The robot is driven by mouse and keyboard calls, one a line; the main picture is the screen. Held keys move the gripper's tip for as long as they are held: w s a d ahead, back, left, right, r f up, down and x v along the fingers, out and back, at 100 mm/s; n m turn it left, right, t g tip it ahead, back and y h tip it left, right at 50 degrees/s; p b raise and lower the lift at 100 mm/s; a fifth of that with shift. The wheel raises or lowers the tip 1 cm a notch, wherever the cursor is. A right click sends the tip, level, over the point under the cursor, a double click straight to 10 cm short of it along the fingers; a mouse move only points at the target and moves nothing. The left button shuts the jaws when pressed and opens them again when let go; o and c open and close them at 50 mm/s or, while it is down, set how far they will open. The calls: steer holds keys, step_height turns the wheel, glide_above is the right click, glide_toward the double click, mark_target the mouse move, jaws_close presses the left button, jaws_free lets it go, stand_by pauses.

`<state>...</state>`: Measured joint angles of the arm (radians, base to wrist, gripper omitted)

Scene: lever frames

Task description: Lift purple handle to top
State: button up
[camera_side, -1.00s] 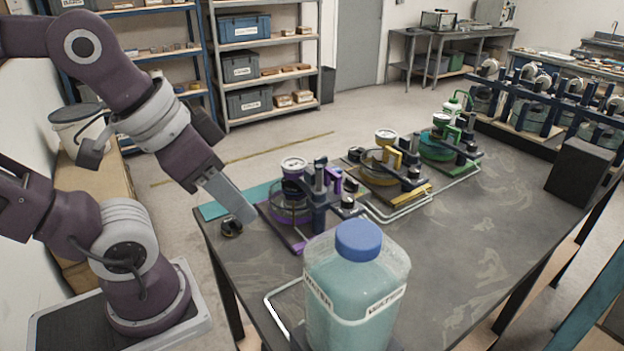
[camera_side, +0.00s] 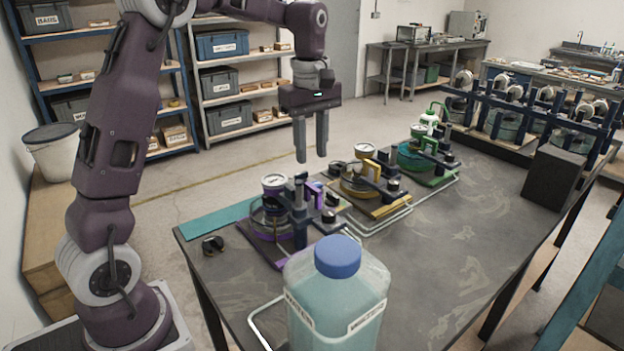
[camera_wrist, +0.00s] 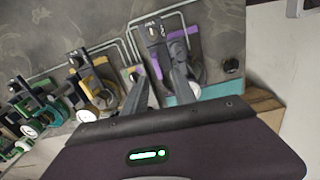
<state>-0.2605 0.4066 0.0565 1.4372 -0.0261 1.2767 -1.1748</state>
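The purple-marked lever frame (camera_side: 262,235) stands on the dark table, left of the yellow and green ones. It has a dark post, a round gauge and a purple handle piece (camera_side: 313,190) by the post. My gripper (camera_side: 311,158) points down, open and empty, above and slightly behind this frame. In the wrist view the purple frame (camera_wrist: 188,32) lies ahead of my gripper (camera_wrist: 160,76). A small purple piece there shows between the separated fingertips. The fingers look apart from it. The handle's exact shape is too small to tell.
The yellow lever frame (camera_side: 378,207) and green lever frame (camera_side: 438,178) stand to the right. A blue-capped bottle (camera_side: 337,300) stands in front and hides part of the table. A small black knob (camera_side: 213,245) lies left.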

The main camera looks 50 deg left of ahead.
mark_target(313, 187)
steer(key=shift+n, duration=0.4)
steer(key=f, duration=0.5)
steer(key=w+a+f, duration=0.1)
steer(key=f, duration=0.2)
steer(key=shift+f, duration=0.15)
jaws_close()
stand_by(0.7)
